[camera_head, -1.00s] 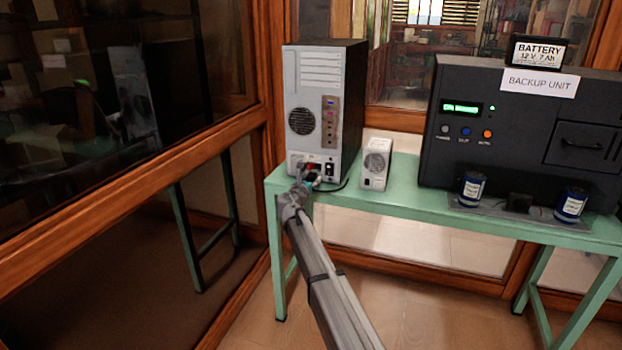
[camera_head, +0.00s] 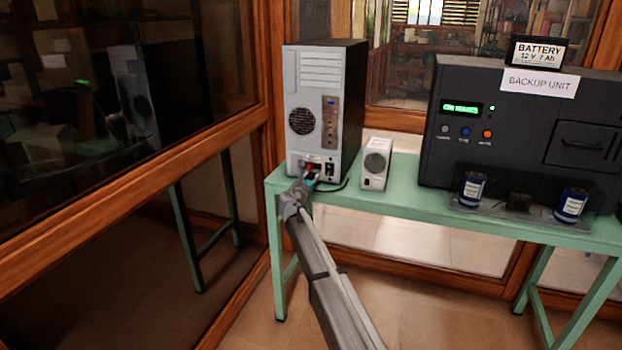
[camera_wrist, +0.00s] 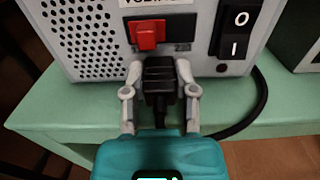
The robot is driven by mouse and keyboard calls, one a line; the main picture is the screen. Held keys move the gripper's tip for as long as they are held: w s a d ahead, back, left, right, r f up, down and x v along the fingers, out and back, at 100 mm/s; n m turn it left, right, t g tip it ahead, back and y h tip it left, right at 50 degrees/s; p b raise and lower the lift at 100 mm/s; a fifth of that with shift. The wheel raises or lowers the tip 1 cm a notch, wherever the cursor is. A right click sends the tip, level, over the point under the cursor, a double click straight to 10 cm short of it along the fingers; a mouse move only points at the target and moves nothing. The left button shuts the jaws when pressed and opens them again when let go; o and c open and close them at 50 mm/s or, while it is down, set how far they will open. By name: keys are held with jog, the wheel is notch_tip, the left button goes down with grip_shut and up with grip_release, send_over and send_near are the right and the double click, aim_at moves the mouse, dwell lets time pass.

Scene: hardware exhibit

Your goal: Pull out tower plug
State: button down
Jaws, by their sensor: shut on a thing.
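The grey and black tower (camera_head: 318,105) stands upright on the green bench with its rear panel facing me. In the wrist view, the lower part of the tower (camera_wrist: 95,45) shows a vent grid. The black tower plug (camera_wrist: 159,82) is between the two grey fingers of my gripper (camera_wrist: 160,90), which is shut on it. The plug is at the rear panel, just below the red voltage switch (camera_wrist: 147,35). The socket is hidden behind it, so I cannot tell how deep it sits. My gripper also shows in the head view (camera_head: 308,178), small at the tower's bottom edge.
A black power rocker switch (camera_wrist: 236,30) is right of the plug. A black cable (camera_wrist: 255,110) curves over the green bench (camera_head: 415,196). A small white box (camera_head: 375,165) stands right of the tower. The backup unit (camera_head: 520,125) with a battery (camera_head: 537,52) on top is farther right.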

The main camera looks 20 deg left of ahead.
jog(key=s, duration=0.3)
jog(key=shift+c, duration=2)
grip_release()
jog(key=shift+w, duration=0.1)
jog(key=s, duration=1.2)
